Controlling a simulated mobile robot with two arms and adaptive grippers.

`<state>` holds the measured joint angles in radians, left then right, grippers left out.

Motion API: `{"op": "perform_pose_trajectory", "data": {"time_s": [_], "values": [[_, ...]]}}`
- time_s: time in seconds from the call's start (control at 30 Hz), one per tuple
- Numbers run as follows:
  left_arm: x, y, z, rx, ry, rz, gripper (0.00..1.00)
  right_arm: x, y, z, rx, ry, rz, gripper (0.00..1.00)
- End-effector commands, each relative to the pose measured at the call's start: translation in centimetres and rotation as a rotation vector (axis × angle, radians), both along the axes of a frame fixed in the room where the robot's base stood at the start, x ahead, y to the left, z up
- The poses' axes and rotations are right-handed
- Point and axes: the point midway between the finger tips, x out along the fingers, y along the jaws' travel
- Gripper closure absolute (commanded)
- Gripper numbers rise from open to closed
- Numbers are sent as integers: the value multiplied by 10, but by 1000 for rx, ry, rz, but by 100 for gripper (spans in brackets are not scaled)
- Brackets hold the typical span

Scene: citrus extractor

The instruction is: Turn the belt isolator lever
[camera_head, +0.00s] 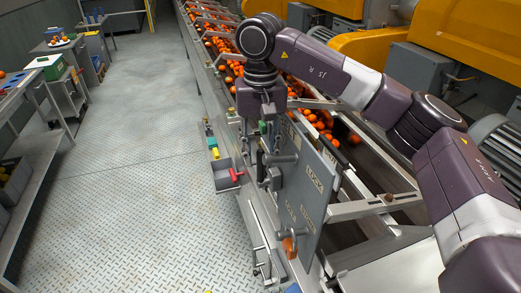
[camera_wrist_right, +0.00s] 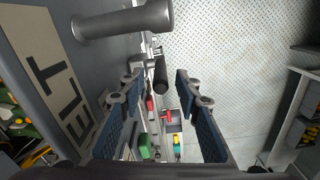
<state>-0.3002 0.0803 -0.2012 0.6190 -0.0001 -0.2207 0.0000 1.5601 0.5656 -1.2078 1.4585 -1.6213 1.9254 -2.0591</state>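A grey upright panel (camera_head: 322,165) with lettered plates stands at the side of the conveyor. A grey metal bar lever (camera_head: 284,158) juts from its upper part; I take it as the belt isolator lever. In the right wrist view a thick grey cylinder (camera_wrist_right: 125,20) juts out near a plate reading "ELT" (camera_wrist_right: 60,85), its first letter cut off. My right gripper (camera_head: 264,172) points down beside the panel. In its wrist view the blue-padded fingers (camera_wrist_right: 155,82) stand apart, with a dark handle (camera_wrist_right: 160,75) seen between them, apparently beyond. My left gripper is not in view.
A second grey lever (camera_head: 290,233) sits lower on the panel above an orange part (camera_head: 290,246). A small grey tray (camera_head: 222,178) with a red-handled item (camera_head: 236,175) hangs beside the conveyor. Oranges (camera_head: 222,50) fill the belt. The floor (camera_head: 140,140) at left is clear.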

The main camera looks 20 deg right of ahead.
Motion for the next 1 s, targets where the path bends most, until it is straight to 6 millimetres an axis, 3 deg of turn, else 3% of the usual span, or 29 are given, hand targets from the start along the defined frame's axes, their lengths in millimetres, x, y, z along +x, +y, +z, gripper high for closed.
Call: {"op": "perform_pose_trajectory", "data": {"time_s": [0.1, 0.2, 0.5, 0.83, 1.0], "values": [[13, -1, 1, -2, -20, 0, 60, 0, 0, -1, 0, -1, 0, 69], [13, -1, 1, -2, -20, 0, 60, 0, 0, -1, 0, -1, 0, 69], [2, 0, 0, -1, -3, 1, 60, 0, 0, 0, 0, -1, 0, 100], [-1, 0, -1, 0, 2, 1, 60, 0, 0, 0, 1, -2, 0, 100], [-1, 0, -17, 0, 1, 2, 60, -3, 0, -4, 1, -42, 2, 100]]}}
